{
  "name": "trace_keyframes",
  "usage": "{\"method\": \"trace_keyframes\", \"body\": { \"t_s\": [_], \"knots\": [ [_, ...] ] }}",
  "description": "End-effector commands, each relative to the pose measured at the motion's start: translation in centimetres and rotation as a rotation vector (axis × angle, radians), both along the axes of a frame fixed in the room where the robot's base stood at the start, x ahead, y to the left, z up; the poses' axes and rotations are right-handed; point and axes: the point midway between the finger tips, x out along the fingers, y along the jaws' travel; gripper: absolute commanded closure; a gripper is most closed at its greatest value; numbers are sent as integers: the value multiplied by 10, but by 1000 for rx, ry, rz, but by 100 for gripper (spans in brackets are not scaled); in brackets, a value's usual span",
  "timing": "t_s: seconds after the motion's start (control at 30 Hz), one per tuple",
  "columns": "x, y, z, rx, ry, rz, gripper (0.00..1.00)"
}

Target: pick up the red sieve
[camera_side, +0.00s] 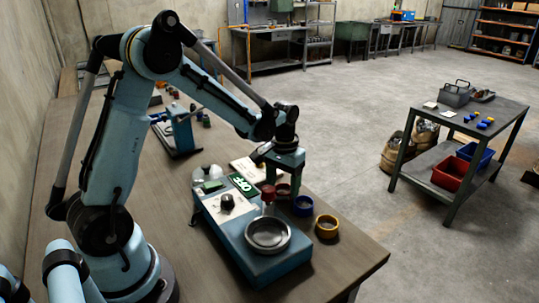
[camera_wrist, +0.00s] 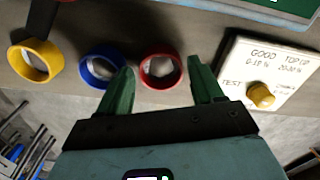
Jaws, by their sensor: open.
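The red sieve (camera_wrist: 146,72) is a short ring with a pale inside, standing in a row with the blue sieve (camera_wrist: 84,66) and the yellow sieve (camera_wrist: 17,62). In the side view the red sieve (camera_side: 283,190) is partly hidden by my gripper (camera_side: 283,181). The blue sieve (camera_side: 303,207) and yellow sieve (camera_side: 327,228) show nearer the table's front right. In the wrist view my gripper (camera_wrist: 160,88) is open, its green fingers either side of the red sieve in the picture. The left fingertip lies near the blue sieve. I cannot tell if either finger touches.
The blue machine (camera_side: 262,262) with a round metal dish (camera_side: 268,236) and a red-topped piece (camera_side: 268,192) stands just left of the sieves. A white panel with a yellow knob (camera_wrist: 260,95) is right of the gripper in the wrist view. A cart (camera_side: 470,120) stands apart.

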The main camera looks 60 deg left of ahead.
Motion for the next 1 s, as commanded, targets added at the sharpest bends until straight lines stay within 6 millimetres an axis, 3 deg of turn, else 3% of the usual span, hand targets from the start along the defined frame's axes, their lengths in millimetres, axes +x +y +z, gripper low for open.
{"method": "trace_keyframes", "body": {
  "t_s": [0.13,0.4,0.47,0.7,1.0],
  "knots": [
    [0,0,-15,0,-1,0,34],
    [0,0,-18,0,-1,0,34],
    [0,0,-18,0,-1,0,40],
    [0,0,-18,0,-1,0,77],
    [0,0,-17,0,-1,0,79]
  ]
}}
